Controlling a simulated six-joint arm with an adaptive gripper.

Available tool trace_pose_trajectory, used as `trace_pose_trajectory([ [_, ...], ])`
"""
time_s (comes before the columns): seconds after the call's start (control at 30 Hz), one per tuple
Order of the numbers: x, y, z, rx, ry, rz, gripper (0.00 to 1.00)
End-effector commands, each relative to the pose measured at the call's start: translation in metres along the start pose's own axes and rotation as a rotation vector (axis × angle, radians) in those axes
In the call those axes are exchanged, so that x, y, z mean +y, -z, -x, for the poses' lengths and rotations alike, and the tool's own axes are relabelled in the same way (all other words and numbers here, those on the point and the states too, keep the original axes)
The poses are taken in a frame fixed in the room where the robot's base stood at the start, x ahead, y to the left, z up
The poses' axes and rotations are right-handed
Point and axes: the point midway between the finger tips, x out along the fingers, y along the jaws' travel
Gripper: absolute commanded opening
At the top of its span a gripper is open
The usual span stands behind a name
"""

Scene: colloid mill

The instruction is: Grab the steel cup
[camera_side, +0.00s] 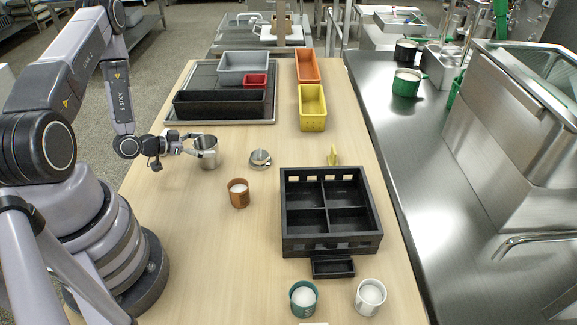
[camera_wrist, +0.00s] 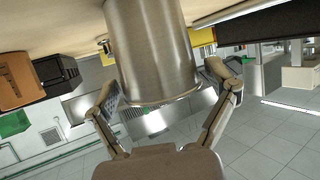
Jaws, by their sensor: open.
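The steel cup (camera_side: 207,151) stands upright on the wooden table, left of the middle. It is a plain brushed metal cylinder. My gripper (camera_side: 195,147) is at the cup's left side, low over the table and pointing right. In the wrist view, the steel cup (camera_wrist: 150,50) fills the upper middle and appears upside down. The open fingers of my gripper (camera_wrist: 170,92) reach along either side of the cup near its rim. I cannot tell whether either finger touches it.
A small metal item (camera_side: 260,159) sits right of the cup, and a brown cup (camera_side: 238,193) stands in front. A black divided crate (camera_side: 331,245) is at the right. A tray (camera_side: 262,121) with bins lies behind. Bare table (camera_side: 180,240) is at the front left.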

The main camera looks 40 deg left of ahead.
Motion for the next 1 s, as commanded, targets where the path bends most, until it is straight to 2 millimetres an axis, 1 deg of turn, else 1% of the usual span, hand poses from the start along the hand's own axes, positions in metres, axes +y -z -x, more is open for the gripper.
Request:
trace_pose_trajectory([
  [0.03, 0.001, 0.000, -0.009, 0.000, -0.004, -0.003, 0.85],
  [0.1, 0.001, 0.000, -0.018, 0.000, -0.004, -0.002, 0.85],
  [0.2, 0.001, 0.000, -0.025, 0.000, -0.002, -0.001, 0.85],
  [0.43, 0.000, 0.000, -0.027, -0.001, 0.001, 0.001, 0.85],
  [0.47, 0.000, 0.000, -0.027, -0.001, 0.001, 0.001, 0.83],
  [0.87, 0.000, 0.000, -0.026, -0.001, 0.000, 0.000, 0.30],
  [0.9, 0.000, 0.000, -0.026, -0.001, 0.000, 0.000, 0.28],
  [1.0, 0.000, 0.000, -0.026, -0.001, 0.000, 0.000, 0.28],
])
